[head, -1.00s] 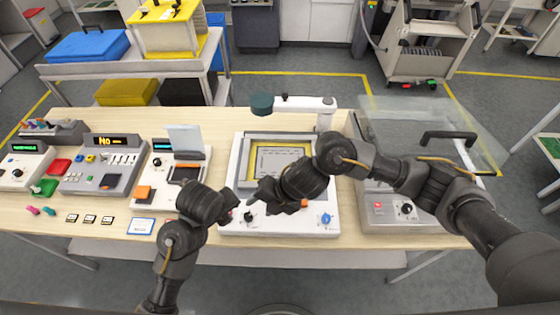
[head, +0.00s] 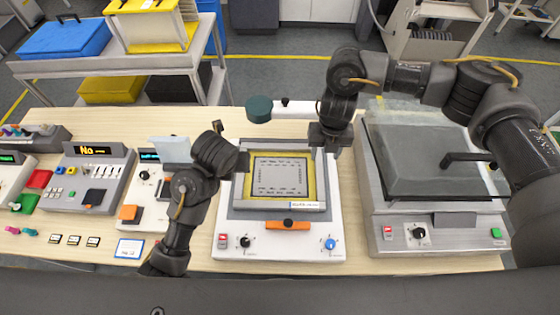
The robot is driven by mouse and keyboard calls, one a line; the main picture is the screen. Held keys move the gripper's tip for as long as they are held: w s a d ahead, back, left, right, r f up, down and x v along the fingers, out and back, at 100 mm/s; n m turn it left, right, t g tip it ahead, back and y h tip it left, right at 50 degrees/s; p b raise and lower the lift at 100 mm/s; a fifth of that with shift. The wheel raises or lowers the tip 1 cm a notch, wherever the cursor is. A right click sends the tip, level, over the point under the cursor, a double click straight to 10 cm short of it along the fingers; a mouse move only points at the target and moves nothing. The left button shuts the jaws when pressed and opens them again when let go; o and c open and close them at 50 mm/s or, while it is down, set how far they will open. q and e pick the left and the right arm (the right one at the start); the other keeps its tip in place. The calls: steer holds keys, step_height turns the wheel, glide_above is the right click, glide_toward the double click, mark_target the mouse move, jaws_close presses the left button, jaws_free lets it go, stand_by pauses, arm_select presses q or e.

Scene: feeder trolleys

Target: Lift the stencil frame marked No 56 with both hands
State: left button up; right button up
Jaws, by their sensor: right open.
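The stencil frame (head: 236,204) is a grey rectangular frame with a yellow border around a grey perforated sheet. It lies flat on the white printer (head: 283,239), with a small label on its front edge too small to read. My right gripper (head: 326,150) is open, pointing down at the frame's far right side; I cannot tell whether it touches. My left gripper (head: 238,163) is beside the frame's left edge, its fingers seen edge-on and partly hidden by its own wrist. Its opening cannot be told.
A grey lidded machine (head: 418,235) stands close on the right. A dark green round knob (head: 259,108) on a white arm stands behind the frame. A control box (head: 90,180) showing "No" and a small white device (head: 150,213) are on the left. An orange handle (head: 288,224) is in front.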

mark_target(320, 173)
arm_select(q)
steer(key=x, duration=1)
steer(key=shift+w+f, duration=0.15)
steer(key=shift+f, duration=0.1)
arm_select(e)
step_height(320, 173, down, 11)
steer(key=shift+r, duration=0.2)
steer(key=shift+s, duration=0.1)
arm_select(q)
jaws_close()
arm_select(e)
jaws_close()
